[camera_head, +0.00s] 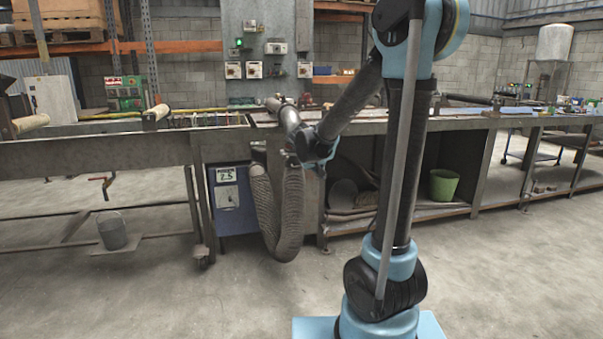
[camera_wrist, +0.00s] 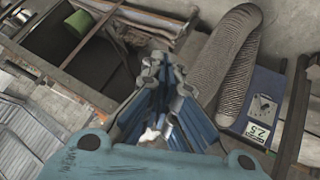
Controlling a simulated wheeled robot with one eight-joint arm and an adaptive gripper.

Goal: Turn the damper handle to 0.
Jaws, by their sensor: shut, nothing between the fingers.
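A blue box (camera_head: 237,222) stands under the bench in the head view, with a "POWER 2.5" label (camera_head: 226,174) on its front. Below the label is a pale panel (camera_head: 227,196) with a small dark dial or handle, which also shows in the wrist view (camera_wrist: 263,106). I cannot tell surely whether this is the damper handle; its exact angle is too small to read. My gripper (camera_wrist: 163,64) is shut and empty in the wrist view, apart from the box and left of it. In the head view my gripper is hard to make out near the hose top.
A ribbed grey hose (camera_head: 284,235) hangs in a loop beside the box, and lies between gripper and box in the wrist view (camera_wrist: 238,60). The metal bench (camera_head: 100,153) runs above. A green bucket (camera_head: 444,185) sits on the lower shelf. The floor in front is clear.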

